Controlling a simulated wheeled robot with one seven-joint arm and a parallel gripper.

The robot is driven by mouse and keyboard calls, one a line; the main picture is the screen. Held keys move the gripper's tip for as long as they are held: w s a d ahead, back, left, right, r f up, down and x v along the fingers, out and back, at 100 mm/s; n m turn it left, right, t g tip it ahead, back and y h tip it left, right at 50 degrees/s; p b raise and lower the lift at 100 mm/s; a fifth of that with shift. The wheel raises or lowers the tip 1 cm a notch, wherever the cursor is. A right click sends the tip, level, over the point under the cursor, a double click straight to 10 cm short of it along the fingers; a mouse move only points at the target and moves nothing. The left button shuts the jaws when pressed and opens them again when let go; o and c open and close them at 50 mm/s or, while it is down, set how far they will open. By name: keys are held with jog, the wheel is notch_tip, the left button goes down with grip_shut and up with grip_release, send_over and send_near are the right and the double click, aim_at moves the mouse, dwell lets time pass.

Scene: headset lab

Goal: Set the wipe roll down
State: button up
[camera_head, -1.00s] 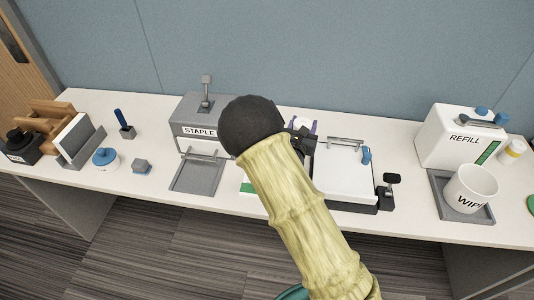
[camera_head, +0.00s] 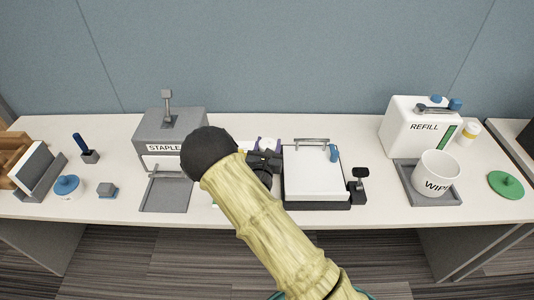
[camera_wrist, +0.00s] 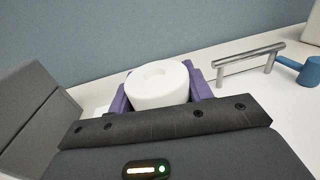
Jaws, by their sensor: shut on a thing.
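The wipe roll (camera_wrist: 158,84) is a white cylinder with a hollow in its top. In the wrist view it sits upright between the purple fingers of my gripper (camera_wrist: 160,90), which is shut on it. In the head view my gripper (camera_head: 266,146) is mostly hidden behind my arm, over the table between the staple machine and the white-topped tray. Only a small part of the roll may show there. I cannot tell whether the roll touches the table.
The grey staple machine (camera_head: 172,128) stands left of my gripper. The white-topped tray (camera_head: 314,176) with a metal bar is close on the right. Further right are the white refill box (camera_head: 412,128), the wipe canister (camera_head: 436,172) on a grey tray (camera_head: 410,190), and a green lid (camera_head: 506,184).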

jog(key=shift+f, duration=2.05)
jog(key=shift+d, duration=0.1)
jog(key=shift+f, duration=0.15)
jog(key=o, duration=1)
